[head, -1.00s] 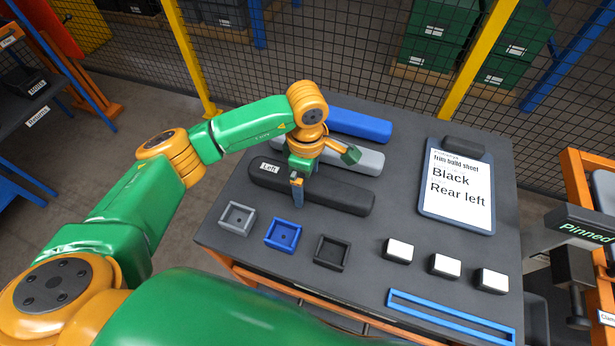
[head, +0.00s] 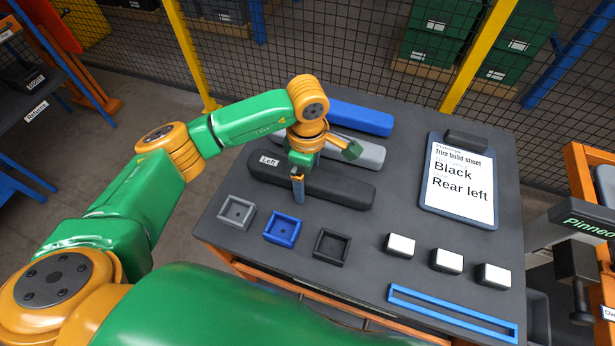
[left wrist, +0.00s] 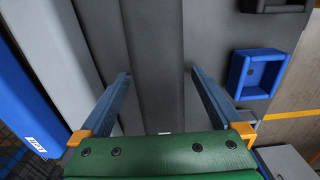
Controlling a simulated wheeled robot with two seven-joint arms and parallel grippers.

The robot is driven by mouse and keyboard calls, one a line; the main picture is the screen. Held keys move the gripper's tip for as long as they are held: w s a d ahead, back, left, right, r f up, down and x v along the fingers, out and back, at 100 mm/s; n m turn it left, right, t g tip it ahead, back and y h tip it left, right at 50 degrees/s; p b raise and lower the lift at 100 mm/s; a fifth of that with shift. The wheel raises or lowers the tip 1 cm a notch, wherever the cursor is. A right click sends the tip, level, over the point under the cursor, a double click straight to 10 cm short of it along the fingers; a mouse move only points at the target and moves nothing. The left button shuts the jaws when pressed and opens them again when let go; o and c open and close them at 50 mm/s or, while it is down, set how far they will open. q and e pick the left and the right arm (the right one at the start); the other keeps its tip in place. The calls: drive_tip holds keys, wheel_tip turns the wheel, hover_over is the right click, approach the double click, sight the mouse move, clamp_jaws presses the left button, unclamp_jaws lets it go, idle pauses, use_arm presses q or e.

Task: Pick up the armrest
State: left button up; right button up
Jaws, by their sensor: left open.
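Three long armrests lie side by side on the dark table: a black one (head: 338,190) nearest me, a grey one (head: 368,153) behind it, and a blue one (head: 362,119) at the back. The black armrest has a "Left" label at its left end. My left gripper (head: 298,188) is over the black armrest. In the left wrist view its two fingers (left wrist: 160,85) are open on either side of the black armrest (left wrist: 155,40). I cannot tell whether they touch it. My right gripper is not in view.
A clipboard (head: 458,205) reads "Black, Rear left". Grey (head: 236,213), blue (head: 282,228) and black (head: 331,247) square trays sit along the front, with white-topped blocks (head: 446,261) and a blue frame (head: 450,313) to their right. A mesh fence stands behind.

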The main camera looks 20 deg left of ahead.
use_arm(q)
clamp_jaws()
drive_tip(key=shift+r, duration=0.15)
drive_tip(key=shift+r+p, duration=0.3)
drive_tip(key=shift+p, duration=0.3)
wheel_tip(320, 180, up, 2)
drive_tip(key=b, duration=0.3)
drive_tip(key=shift+w, duration=0.15)
drive_tip(key=d+r, duration=0.1)
drive_tip(key=s+d+r, duration=0.1)
drive_tip(key=r, duration=0.1)
drive_tip(key=d+r+b, duration=0.1)
drive_tip(key=r, duration=0.1)
drive_tip(key=shift+s+d+r, duration=0.1)
drive_tip(key=shift+s+d, duration=0.2)
drive_tip(key=shift+s, duration=0.05)
drive_tip(key=s+d+r+b, duration=0.2)
drive_tip(key=s+d+r, duration=0.2)
drive_tip(key=d, duration=0.5)
drive_tip(key=shift+r, duration=0.75)
